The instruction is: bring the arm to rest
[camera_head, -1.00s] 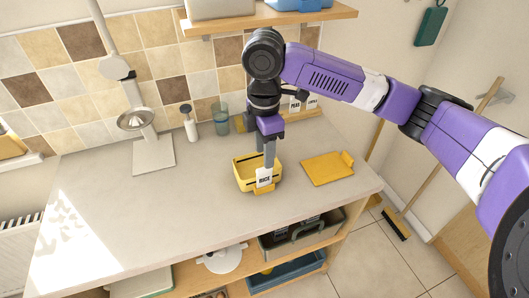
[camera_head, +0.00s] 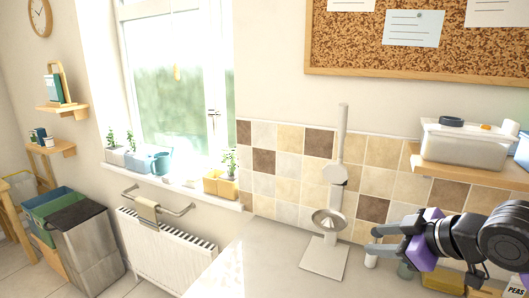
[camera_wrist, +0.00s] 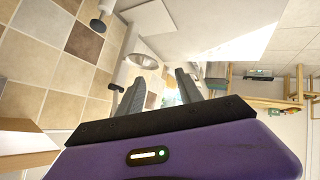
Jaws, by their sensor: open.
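My gripper (camera_head: 374,239) is at the right of the head view, raised above the counter near the tiled wall. Its two fingers point left, stand apart and hold nothing. In the wrist view the fingers (camera_wrist: 160,92) are also apart with nothing between them. Part of my purple and black arm shows at the right edge of the head view; the rest is out of frame. A yellow container (camera_head: 443,283) is partly visible below the gripper at the bottom edge.
A white stand with a metal bowl (camera_head: 328,222) is on the counter (camera_head: 245,270), left of my gripper. A wall shelf (camera_head: 470,170) with a box is above. The counter's left part is clear.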

